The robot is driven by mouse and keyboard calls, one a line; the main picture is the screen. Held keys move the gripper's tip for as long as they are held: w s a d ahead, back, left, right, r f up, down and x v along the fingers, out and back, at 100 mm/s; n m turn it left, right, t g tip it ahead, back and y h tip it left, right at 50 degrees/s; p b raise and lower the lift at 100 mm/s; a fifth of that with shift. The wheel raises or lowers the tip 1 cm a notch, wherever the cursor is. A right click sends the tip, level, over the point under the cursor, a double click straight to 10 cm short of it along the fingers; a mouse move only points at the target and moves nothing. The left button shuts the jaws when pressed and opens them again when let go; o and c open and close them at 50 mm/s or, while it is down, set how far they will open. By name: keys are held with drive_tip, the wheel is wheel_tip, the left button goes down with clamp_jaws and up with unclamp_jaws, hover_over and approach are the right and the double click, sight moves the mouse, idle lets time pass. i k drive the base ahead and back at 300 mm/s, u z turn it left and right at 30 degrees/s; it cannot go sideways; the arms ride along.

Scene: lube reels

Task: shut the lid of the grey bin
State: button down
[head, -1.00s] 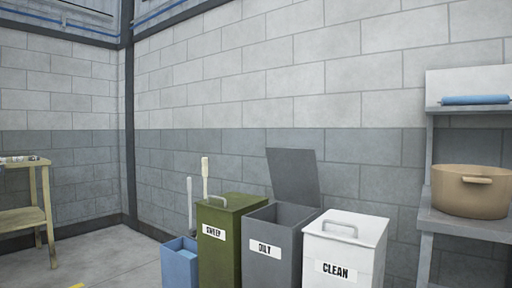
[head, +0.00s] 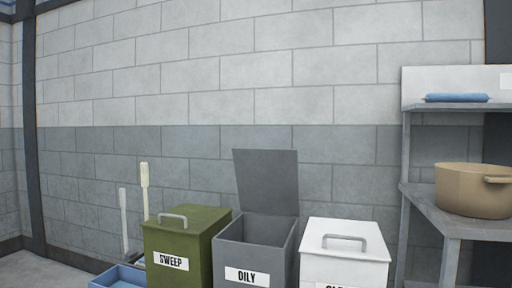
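The grey bin (head: 231,254) stands between two other bins, with a white label on its front. Its flat grey lid (head: 266,182) is open, standing up at the back and leaning slightly backward toward the wall. The top of the bin is open and its dark inside shows in part; its floor is hidden. My gripper is not in view.
A green bin (head: 187,242) with a shut, handled lid stands close on the left. A white bin (head: 344,256) with a shut, handled lid stands close on the right. A blue tub (head: 121,279) with brushes is far left. A grey shelf (head: 425,203) holds a tan pot (head: 473,190).

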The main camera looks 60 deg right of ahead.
sight(267, 179)
drive_tip(key=z, duration=0.55)
drive_tip(key=i, duration=0.8)
drive_tip(key=z, duration=0.9)
